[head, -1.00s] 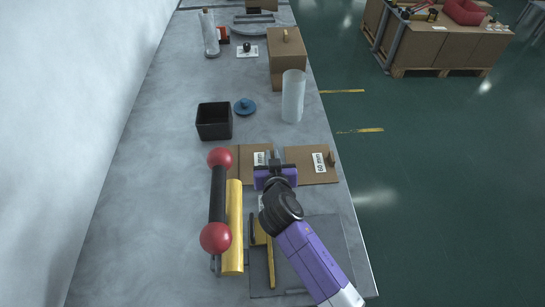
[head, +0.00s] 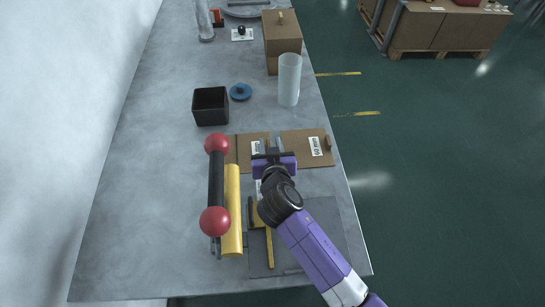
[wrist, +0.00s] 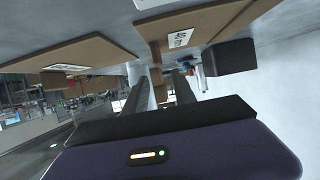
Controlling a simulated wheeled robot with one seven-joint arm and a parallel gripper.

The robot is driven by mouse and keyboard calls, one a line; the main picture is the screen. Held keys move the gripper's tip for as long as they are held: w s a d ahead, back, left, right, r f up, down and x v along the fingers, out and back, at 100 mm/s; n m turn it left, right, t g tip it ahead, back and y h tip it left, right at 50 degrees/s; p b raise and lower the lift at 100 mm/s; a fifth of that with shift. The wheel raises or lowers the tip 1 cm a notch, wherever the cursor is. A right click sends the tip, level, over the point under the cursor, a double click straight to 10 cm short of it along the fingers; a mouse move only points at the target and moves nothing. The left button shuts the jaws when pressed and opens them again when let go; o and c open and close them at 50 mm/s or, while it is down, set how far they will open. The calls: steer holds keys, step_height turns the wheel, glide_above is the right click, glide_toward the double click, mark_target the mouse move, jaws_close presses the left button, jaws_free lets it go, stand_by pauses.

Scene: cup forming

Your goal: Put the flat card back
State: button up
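Two flat brown cards with white labels lie side by side on the grey bench. The right card (head: 296,144), labelled 60 mm, has a small tab at its right end. The left card (head: 246,160) is partly hidden by my gripper. My gripper (head: 273,145) is over the place where the two cards meet, its two fingers apart. In the wrist view, the fingers (wrist: 158,92) show a gap, with a labelled card (wrist: 215,22) and its brown tab (wrist: 154,58) just beyond and above them in the picture. I cannot tell whether the tab is between them.
A black box (head: 211,107), blue lid (head: 241,92), clear cylinder (head: 289,80) and brown box (head: 282,45) stand beyond the cards.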

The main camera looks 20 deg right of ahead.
steer(key=b+v, duration=0.1)
steer(key=v, duration=0.8)
steer(key=shift+s+r, duration=0.25)
steer(key=shift+a, duration=0.1)
steer(key=s+f, duration=0.1)
steer(key=s, duration=0.1)
steer(key=s+d+f+n+y, duration=0.1)
steer(key=s, duration=0.1)
steer(key=s+d+f+n, duration=0.1)
steer(key=s, duration=0.1)
steer(key=shift+s+f+y, duration=0.1)
steer(key=shift+f+y, duration=0.2)
steer(key=shift+y, duration=0.1)
steer(key=s, duration=0.3)
steer(key=s+n+y, duration=0.1)
steer(key=s, duration=0.3)
steer(key=s+f+n+y, duration=0.1)
steer(key=s, duration=0.2)
steer(key=shift+s+d, duration=0.2)
steer(key=shift+d, duration=0.1)
steer(key=shift+n+t+y, duration=0.3)
steer(key=shift+y, duration=0.4)
steer(key=v, duration=1)
steer(key=shift+s+a+r, duration=0.15)
steer(key=shift+a+r, duration=0.05)
steer(key=shift+a, duration=0.15)
steer(key=s+r+m+t+h, duration=0.1)
steer(key=s+r, duration=0.6)
steer(key=r, duration=0.1)
steer(key=shift+d, duration=0.4)
